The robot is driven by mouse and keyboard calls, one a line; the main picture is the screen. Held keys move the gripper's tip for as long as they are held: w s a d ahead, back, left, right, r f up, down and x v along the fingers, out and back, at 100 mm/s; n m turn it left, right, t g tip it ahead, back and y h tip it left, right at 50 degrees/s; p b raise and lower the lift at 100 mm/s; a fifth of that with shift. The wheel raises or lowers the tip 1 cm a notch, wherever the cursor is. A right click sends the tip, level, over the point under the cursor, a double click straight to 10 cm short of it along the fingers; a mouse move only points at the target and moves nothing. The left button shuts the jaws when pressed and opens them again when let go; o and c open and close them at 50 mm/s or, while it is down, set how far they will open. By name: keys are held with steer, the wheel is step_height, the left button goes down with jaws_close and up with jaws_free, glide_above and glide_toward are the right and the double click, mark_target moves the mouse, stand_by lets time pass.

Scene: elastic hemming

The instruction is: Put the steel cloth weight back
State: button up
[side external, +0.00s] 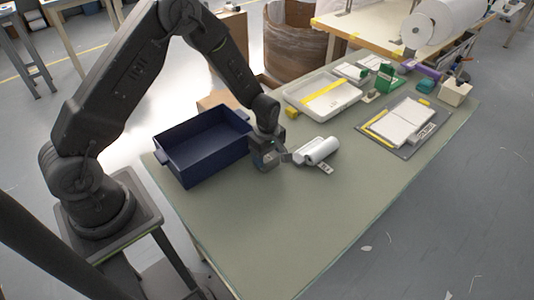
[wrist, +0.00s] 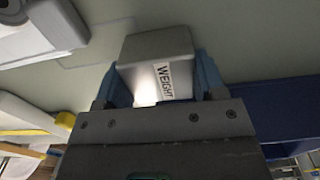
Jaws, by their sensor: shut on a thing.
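The steel cloth weight (wrist: 158,62) is a pale metal block with a label reading WEIGHT. In the wrist view it sits between the two blue fingertips of my gripper (wrist: 160,80), which is shut on it.
The open navy bin (side external: 217,166) looks empty. A white tray (side external: 318,115) and a grey board with white cloth (side external: 403,124) lie farther back. The table's front (side external: 270,230) is clear.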

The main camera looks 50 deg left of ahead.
steer(key=o, duration=1.4)
steer(key=shift+r, duration=6.9)
steer(key=s+d+r+m+t, duration=0.1)
steer(key=s+r+m+t, duration=0.1)
steer(key=s+r+m, duration=0.4)
steer(key=s+d+r+m+t, duration=0.1)
steer(key=s+r+m, duration=0.25)
steer(key=r, duration=0.45)
steer(key=s+r+m+t, duration=0.1)
steer(key=s+m, duration=0.1)
steer(key=s, duration=0.2)
steer(key=s+r+m, duration=0.2)
steer(key=s+m, duration=0.1)
steer(key=s, duration=0.1)
steer(key=s+d+r+m+t, duration=0.1)
steer(key=s+m, duration=0.2)
steer(key=s, duration=0.2)
steer(key=shift+s+r+m+t, duration=0.1)
steer(key=shift+r+m+t, duration=0.05)
steer(key=shift+m+t, duration=0.15)
